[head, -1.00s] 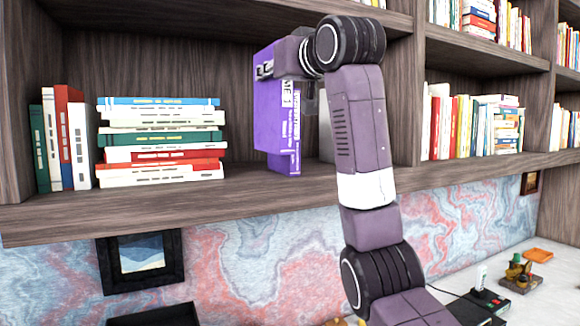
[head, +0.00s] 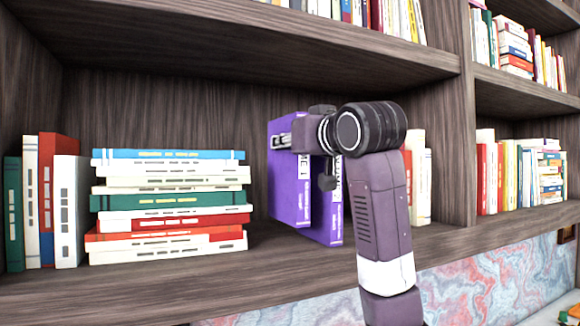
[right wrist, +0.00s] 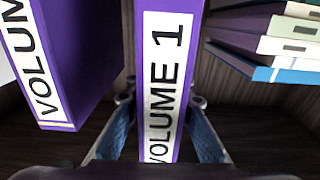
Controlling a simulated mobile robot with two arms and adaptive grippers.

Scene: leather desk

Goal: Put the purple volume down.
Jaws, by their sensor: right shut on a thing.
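The purple volume (head: 286,190), with "VOLUME 1" on its spine, is upright in the shelf compartment. My right gripper (head: 304,139) is shut on its upper part, with a finger on each side of the spine. In the right wrist view the spine of the purple volume (right wrist: 163,75) runs between the two fingers. A second purple volume (head: 331,222) stands close on its right in the head view. In the head view the held volume's bottom edge appears higher than its neighbour's; I cannot tell if it touches the shelf. My left gripper is not in view.
A stack of lying books (head: 170,207) is to the left on the shelf board (head: 200,285), with upright books (head: 45,200) beyond it. A bare gap separates the stack from the purple volumes. White books (head: 420,180) stand to the right, near the divider (head: 457,150).

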